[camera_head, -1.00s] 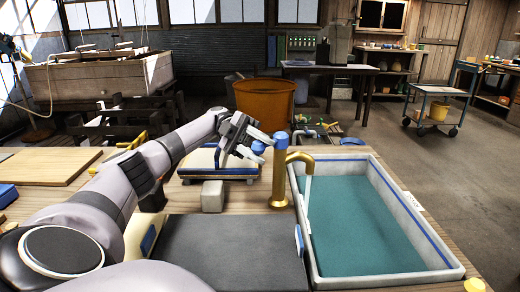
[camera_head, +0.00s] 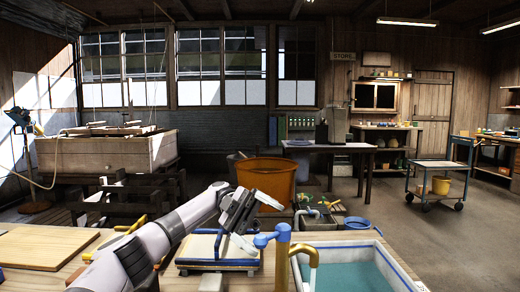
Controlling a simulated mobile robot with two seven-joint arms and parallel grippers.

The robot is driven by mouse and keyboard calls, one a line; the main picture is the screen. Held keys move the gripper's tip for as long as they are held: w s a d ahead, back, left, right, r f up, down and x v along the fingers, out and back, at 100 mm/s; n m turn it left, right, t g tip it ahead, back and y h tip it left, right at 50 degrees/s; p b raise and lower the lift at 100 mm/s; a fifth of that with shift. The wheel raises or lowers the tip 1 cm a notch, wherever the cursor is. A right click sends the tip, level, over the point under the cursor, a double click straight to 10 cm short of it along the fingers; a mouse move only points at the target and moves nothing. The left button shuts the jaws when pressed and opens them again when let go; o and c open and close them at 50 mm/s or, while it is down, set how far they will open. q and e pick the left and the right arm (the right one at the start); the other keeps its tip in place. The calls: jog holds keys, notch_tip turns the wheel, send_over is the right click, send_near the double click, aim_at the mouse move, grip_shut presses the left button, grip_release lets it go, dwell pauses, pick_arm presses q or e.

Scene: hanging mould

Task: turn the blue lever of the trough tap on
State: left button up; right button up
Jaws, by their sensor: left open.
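The trough tap (camera_head: 282,268) is a brass column with a curved spout, standing at the left edge of the trough (camera_head: 392,262). Its blue lever (camera_head: 270,238) sits on top of the column and points left, with a rounded knob at its end. My left gripper (camera_head: 256,223) is open and empty, just left of and above the lever knob in the picture. One finger lies above the knob and the other reaches down beside it. I cannot tell whether a finger touches the lever. My right gripper is out of view.
A blue-edged white board (camera_head: 218,262) lies on the bench under my left gripper. A wooden board (camera_head: 45,247) lies at the left. An orange tub (camera_head: 267,180) stands behind the bench. The trough holds teal water.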

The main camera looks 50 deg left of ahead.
pick_arm(q)
notch_tip(320, 180, up, 16)
jog(key=p, duration=0.4)
jog(key=shift+d+f, duration=0.1)
jog(key=shift+c, duration=1)
jog(key=shift+r, duration=0.3)
jog(key=shift+r, duration=0.1)
